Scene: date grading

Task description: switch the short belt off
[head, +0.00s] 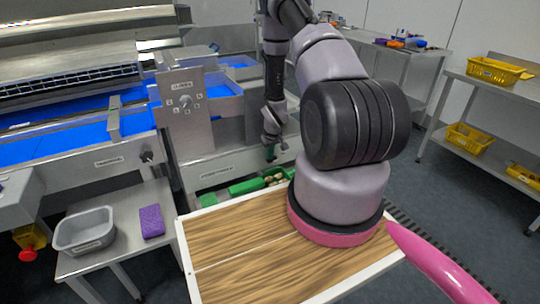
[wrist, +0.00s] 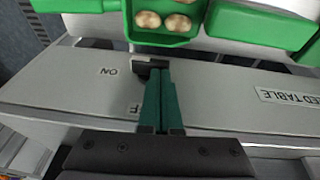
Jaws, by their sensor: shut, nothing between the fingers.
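My gripper (head: 270,153) reaches down in front of a grey metal panel at the middle of the head view. In the wrist view its two green fingers (wrist: 157,80) are shut together, empty, with the tips at a black switch (wrist: 148,66). They look touching or very close; the fingers partly cover the switch, so its setting is unclear. "ON" is printed left of it; an "F" shows beside the fingers. The panel's label (wrist: 290,100) ends in "EED TABLE". Another dark knob (head: 147,157) sits on the blue-belt machine's front, its label too small to read.
Green trays (wrist: 165,35) with several round tan items lie just beyond the panel. A grey tub (head: 84,232) and purple sponge (head: 151,221) stand on a side table at left. My wooden-topped base fills the front. Shelves with yellow crates (head: 497,71) stand at right.

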